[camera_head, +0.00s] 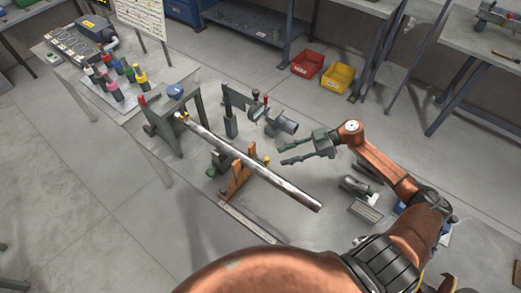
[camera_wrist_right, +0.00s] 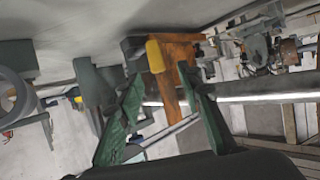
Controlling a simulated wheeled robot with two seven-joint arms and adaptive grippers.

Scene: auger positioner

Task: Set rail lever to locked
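The rail lever cannot be told for certain. Candidates in the head view are a yellow-tipped piece (camera_head: 267,160) on the orange bracket (camera_head: 238,180), a red-knobbed lever (camera_head: 265,101) on the grey fixture behind, and a red-topped handle (camera_head: 142,100) at the left stand. My right gripper (camera_head: 282,155) is open and empty, just right of the orange bracket and apart from it. In the right wrist view, the yellow piece (camera_wrist_right: 154,56) and orange bracket (camera_wrist_right: 178,75) show beyond and between the open green fingers (camera_wrist_right: 160,73). My left gripper is not in view.
A long metal tube (camera_head: 250,162) slants across the bench, from the grey stand (camera_head: 178,125) past the bracket. A grey cylinder (camera_head: 287,124) stands close behind my right gripper. Coloured bottles (camera_head: 115,90) stand left. Red (camera_head: 307,64) and yellow (camera_head: 338,76) bins lie on the floor behind.

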